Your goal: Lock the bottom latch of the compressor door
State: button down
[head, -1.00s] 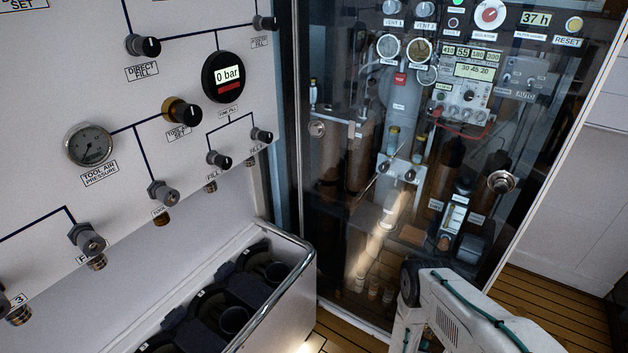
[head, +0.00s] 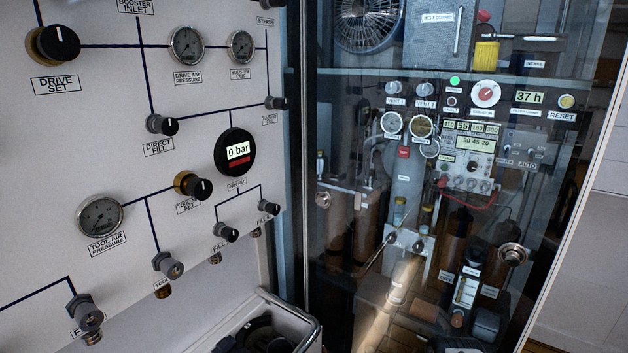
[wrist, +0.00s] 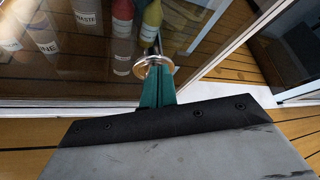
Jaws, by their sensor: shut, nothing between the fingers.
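The compressor door is a glass door (head: 345,285) in a pale frame in the head view. One round metal latch (head: 513,254) shows near its right edge there. In the wrist view, a round metal latch (wrist: 154,66) sits low on the glass, close to the bottom rail of the door. My gripper (wrist: 156,82), with teal fingers, is shut and empty. Its fingertips are at this latch and overlap its lower part; I cannot tell whether they touch. The gripper is not visible in the head view.
A fill panel (head: 110,170) with gauges and knobs stands left of the door. A white-walled bin (head: 290,308) juts out below it. Bottles (wrist: 122,30) stand behind the glass. Wooden floor (wrist: 30,131) lies in front of the door.

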jog(key=shift+f, duration=0.25)
jog(key=shift+w+a, duration=0.15)
jog(key=shift+a, duration=0.1)
dwell(0.4)
jog(key=shift+w+a+f, duration=0.3)
jog(key=shift+a+f, duration=0.15)
jog(key=shift+a, duration=0.05)
jog(key=shift+w+a+f, duration=0.1)
jog(key=shift+f, duration=0.05)
dwell(0.4)
jog(key=s+a, duration=0.3)
jog(key=s, duration=0.1)
jog(key=shift+s+a+r, duration=0.3)
jog(key=shift+s+a, duration=0.05)
jog(key=shift+a, duration=0.05)
dwell(0.3)
